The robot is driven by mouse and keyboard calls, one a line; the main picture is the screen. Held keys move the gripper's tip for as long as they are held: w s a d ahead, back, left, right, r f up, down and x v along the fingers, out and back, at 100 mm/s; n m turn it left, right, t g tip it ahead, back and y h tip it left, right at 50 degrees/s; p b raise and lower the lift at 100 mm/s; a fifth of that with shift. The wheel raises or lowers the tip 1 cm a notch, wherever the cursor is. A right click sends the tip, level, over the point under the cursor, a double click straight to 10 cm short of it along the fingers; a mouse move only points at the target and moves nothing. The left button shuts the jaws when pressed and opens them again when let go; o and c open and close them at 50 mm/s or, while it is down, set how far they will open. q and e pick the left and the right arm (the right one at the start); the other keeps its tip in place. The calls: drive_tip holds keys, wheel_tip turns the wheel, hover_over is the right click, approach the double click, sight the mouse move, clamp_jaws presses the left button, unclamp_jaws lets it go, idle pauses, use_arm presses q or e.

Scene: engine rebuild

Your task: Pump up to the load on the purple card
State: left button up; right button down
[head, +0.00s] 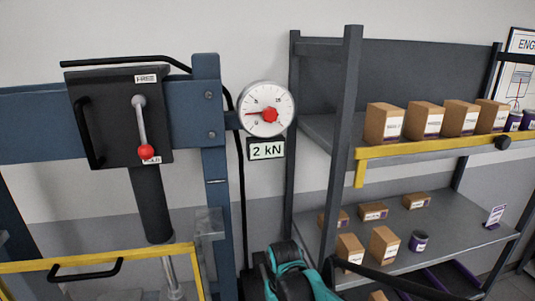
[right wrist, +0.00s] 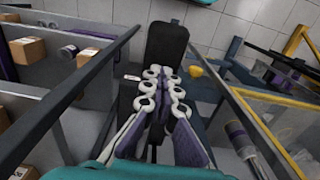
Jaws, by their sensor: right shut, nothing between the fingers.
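The press has a dark cylinder housing (head: 110,115) with a lever ending in a red ball (head: 146,151). The lever points down, towards a partly covered lower label; the upper label reads FREE. The round gauge (head: 264,108) has its needle pointing left, low on the scale, and the display (head: 266,150) below reads 2 kN. A small white and purple card (head: 495,215) stands on the shelf; its text is too small to read. My right gripper (right wrist: 163,80) is shut and empty, pointing towards a black flat part (right wrist: 167,45); I cannot tell whether they touch. My left gripper is out of view.
A grey shelf rack (head: 440,235) with cardboard boxes and tins stands right of the press. A yellow rail (head: 420,147) edges its upper shelf. A yellow bar (head: 90,259) with a black handle crosses the press front. The right wrist view shows rails on both sides.

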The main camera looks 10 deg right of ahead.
drive_tip(key=shift+f+b, duration=0.4)
drive_tip(key=shift+f, duration=0.3)
idle(0.5)
drive_tip(key=shift+f+b, duration=0.9)
drive_tip(key=shift+f, duration=0.25)
idle(0.5)
drive_tip(key=shift+f+b, duration=0.9)
drive_tip(key=shift+f, duration=0.15)
idle(0.4)
